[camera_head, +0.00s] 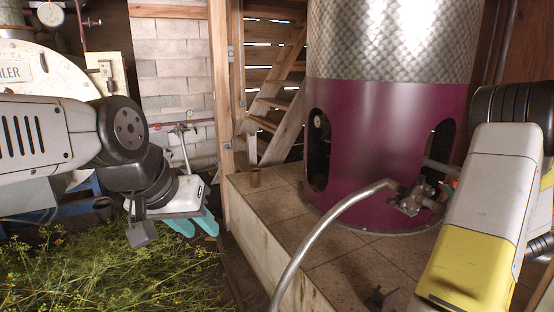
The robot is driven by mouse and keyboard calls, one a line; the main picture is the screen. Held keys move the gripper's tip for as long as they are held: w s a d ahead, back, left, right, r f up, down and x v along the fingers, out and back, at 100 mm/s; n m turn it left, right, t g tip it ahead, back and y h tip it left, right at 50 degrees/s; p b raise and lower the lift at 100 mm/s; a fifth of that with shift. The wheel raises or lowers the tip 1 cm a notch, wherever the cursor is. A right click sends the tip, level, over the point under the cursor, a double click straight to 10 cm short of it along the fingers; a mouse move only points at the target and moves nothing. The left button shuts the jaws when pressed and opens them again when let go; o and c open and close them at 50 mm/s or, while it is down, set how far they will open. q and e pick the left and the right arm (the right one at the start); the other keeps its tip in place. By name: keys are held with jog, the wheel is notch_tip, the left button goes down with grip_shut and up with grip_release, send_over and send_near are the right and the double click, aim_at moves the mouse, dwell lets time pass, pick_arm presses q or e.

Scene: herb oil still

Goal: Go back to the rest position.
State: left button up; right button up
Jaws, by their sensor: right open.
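My left gripper (198,228) hangs over the cut herbs at the left, in front of the block wall. My right arm (490,190), white and yellow, comes in at the right edge in front of the still. Its gripper is not seen in this view.
A tall still (385,150) with a magenta lower part stands on a tiled platform (270,205). A metal pipe (330,225) curves down from its valve (412,200). Loose herbs (110,270) cover the lower left.

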jog(key=w+a+r+m+g+h, duration=0.2)
jog(key=a+r+h, duration=0.15)
jog(key=r, duration=0.35)
jog(key=s+a+r+m+g, duration=0.1)
jog(key=s+a+r+g, duration=0.2)
jog(key=a, duration=0.8)
jog(key=s+a+f+n+g+y, duration=0.2)
jog(key=s+a+n+g+y, duration=0.2)
jog(key=s+a, duration=2.1)
jog(key=a+g+y, duration=0.1)
jog(key=g+y, duration=0.1)
jog(key=shift+s+a+f+g+y, duration=0.2)
jog(key=shift+s+a+g+y, duration=0.1)
jog(key=shift+a+y, duration=0.1)
dwell(0.8)
